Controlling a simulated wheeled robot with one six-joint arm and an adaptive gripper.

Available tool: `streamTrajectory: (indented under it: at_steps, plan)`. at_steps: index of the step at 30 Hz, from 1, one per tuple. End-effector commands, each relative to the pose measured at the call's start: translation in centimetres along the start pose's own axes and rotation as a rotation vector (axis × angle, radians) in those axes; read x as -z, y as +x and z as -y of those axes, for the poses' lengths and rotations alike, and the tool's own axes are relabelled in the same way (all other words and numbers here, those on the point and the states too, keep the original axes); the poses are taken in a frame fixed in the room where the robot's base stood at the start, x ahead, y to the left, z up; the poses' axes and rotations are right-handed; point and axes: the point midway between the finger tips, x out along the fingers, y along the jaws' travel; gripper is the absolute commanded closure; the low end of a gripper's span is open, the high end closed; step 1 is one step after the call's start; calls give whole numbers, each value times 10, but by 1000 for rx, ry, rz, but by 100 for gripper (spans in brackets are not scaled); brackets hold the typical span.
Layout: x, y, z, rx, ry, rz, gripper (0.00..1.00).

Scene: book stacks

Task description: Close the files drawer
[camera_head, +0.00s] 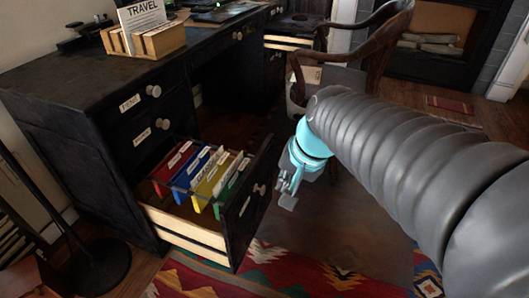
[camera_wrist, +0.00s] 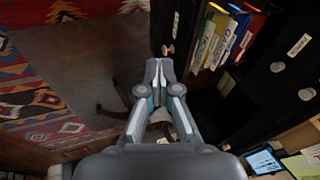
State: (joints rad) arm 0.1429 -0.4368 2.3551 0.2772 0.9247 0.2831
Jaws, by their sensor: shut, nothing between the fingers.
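The files drawer (camera_head: 243,212) is the open bottom drawer of a black desk (camera_head: 60,92). It is pulled well out and holds several colored folders (camera_head: 203,174) with white labels. Its front panel has a round knob (camera_head: 262,188). My gripper (camera_head: 285,197) is shut and empty, just to the right of the drawer front and close to the knob in the head view. In the wrist view my gripper (camera_wrist: 158,66) points toward the drawer's knob (camera_wrist: 168,49), with the folders (camera_wrist: 222,35) at the upper right. I cannot tell whether it touches the drawer.
Two shut drawers with knobs (camera_head: 153,91) sit above the open one. A wooden chair (camera_head: 345,55) stands behind my arm. A patterned rug (camera_head: 200,278) lies in front of the desk. A black lamp base (camera_head: 98,270) stands at the left.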

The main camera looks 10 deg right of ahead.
Motion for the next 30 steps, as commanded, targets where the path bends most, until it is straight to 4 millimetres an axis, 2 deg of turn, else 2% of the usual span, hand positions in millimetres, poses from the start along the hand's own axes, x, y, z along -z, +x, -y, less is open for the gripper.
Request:
streamTrajectory:
  at_steps: [6, 10, 18, 24, 30]
  plan:
    - [55, 35, 11, 68, 457, 135, 100]
    - [90, 58, 11, 106, 732, 211, 100]
    - [166, 111, -10, 182, 1289, 361, 100]
    - [203, 141, -30, 223, 1569, 441, 100]
    - [216, 154, -38, 239, 1670, 471, 100]
